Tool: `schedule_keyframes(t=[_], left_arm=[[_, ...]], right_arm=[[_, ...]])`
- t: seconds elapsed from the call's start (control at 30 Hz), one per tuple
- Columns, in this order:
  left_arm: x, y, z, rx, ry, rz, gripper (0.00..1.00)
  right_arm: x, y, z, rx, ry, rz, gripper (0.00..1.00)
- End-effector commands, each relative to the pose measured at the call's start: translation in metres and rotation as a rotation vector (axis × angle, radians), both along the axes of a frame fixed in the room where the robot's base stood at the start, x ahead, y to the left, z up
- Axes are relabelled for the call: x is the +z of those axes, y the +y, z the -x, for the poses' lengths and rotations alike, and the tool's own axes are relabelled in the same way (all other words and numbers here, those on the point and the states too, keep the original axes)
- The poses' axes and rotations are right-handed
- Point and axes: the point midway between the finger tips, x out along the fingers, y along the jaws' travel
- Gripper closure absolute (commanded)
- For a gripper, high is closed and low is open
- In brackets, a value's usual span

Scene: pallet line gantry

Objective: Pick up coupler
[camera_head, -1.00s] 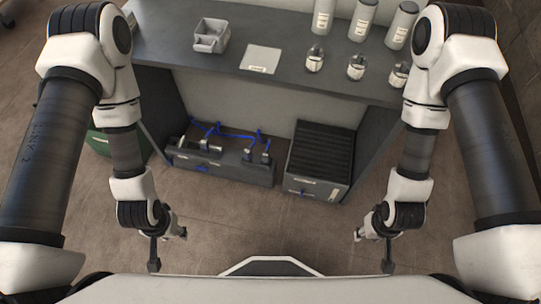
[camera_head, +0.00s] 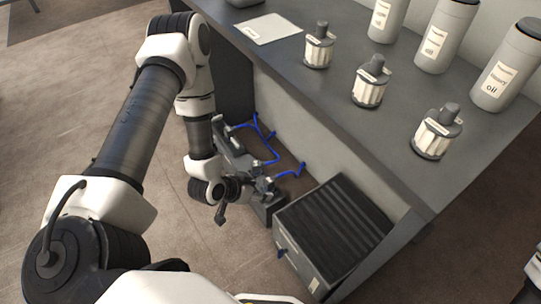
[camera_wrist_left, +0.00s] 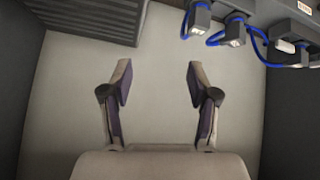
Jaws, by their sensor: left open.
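My left gripper (camera_head: 222,212) hangs low in front of the bench, beside a low grey rack with blue hoses (camera_head: 232,150). In the left wrist view the gripper (camera_wrist_left: 158,78) is open, with nothing between its fingers. The rack's grey fittings and blue hoses (camera_wrist_left: 235,33) show at the upper right there, apart from the fingers. I cannot tell which object is the coupler; several fittings sit on the rack. Capped canisters with pale ribbed bodies (camera_head: 369,84) stand upright on the bench top. My right gripper is out of view.
A dark ribbed box (camera_head: 332,226) stands on the floor right of the rack. The grey bench (camera_head: 300,92) overhangs both. Tall oil bottles (camera_head: 505,68) and a white sheet (camera_head: 269,29) are on it. Open floor (camera_head: 85,85) lies to the left.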

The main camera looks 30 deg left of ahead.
Motion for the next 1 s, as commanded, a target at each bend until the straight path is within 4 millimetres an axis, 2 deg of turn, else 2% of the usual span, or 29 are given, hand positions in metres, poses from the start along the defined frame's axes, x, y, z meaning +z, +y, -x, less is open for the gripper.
schedule_keyframes(t=[0.03, 0.1, 0.2, 0.4, 0.63, 0.8, 0.9, 1.0], left_arm=[[-0.051, 0.011, -0.012, 0.004, -0.069, -0.002, 0.4], [-0.072, 0.024, -0.027, 0.002, -0.166, -0.01, 0.4], [-0.089, 0.04, -0.041, 0.001, -0.279, -0.026, 0.4], [-0.096, 0.052, -0.055, -0.002, -0.373, -0.047, 0.4], [-0.109, 0.047, -0.079, -0.002, -0.373, -0.047, 0.4], [-0.129, 0.042, -0.102, -0.004, -0.373, -0.048, 0.4], [-0.132, 0.04, -0.114, -0.003, -0.372, -0.046, 0.4], [-0.13, 0.039, -0.116, 0.001, -0.369, -0.045, 0.4]], right_arm=[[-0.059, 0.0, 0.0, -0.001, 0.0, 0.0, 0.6], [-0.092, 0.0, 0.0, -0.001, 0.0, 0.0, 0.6], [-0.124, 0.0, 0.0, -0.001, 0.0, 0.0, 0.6], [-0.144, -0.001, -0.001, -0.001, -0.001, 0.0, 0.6], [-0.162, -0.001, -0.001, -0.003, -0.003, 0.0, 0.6], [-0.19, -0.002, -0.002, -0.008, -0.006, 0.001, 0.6], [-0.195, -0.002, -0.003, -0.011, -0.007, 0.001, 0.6], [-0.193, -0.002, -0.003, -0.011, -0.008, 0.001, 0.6]])
